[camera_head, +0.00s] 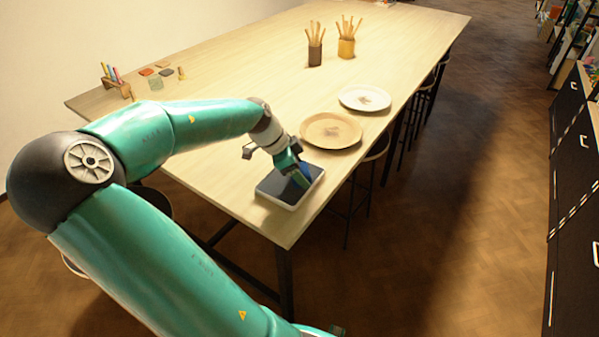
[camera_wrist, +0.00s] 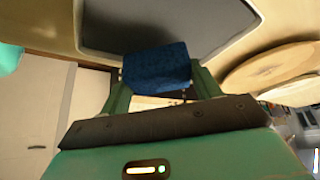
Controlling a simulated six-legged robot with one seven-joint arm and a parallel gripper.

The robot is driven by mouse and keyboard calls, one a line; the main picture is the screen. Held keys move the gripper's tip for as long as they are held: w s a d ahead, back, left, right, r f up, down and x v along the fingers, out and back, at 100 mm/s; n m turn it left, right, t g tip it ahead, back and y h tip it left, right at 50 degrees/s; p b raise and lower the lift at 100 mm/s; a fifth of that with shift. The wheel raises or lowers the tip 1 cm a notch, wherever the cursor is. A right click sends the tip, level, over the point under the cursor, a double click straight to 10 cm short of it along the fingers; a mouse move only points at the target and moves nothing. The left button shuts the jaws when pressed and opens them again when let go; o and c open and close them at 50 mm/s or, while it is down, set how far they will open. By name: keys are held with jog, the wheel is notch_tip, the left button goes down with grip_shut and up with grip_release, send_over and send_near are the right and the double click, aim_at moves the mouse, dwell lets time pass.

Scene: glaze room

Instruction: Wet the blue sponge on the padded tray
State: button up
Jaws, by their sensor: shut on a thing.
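My gripper (camera_head: 296,176) is at the near end of the long table, low over the padded tray (camera_head: 318,171). The tray has a white rim and a dark pad. In the wrist view, the blue sponge (camera_wrist: 157,68) sits between the two green fingers of my gripper (camera_wrist: 158,85), which are shut on it. The dark pad (camera_wrist: 210,28) shows just beyond the sponge. I cannot tell whether the sponge touches the pad. In the head view the gripper hides most of the sponge, and only a bit of blue (camera_head: 305,171) shows.
A tan round plate (camera_head: 331,141) and a white plate (camera_head: 364,93) lie behind the tray. Two cups of wooden tools (camera_head: 315,54) (camera_head: 346,48) stand farther back. A pen holder (camera_head: 117,87) and small tiles (camera_head: 155,83) are at the left edge. The middle of the table (camera_head: 240,85) is clear.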

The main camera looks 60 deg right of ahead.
jog(key=shift+r, duration=3.05)
jog(key=shift+w, duration=0.1)
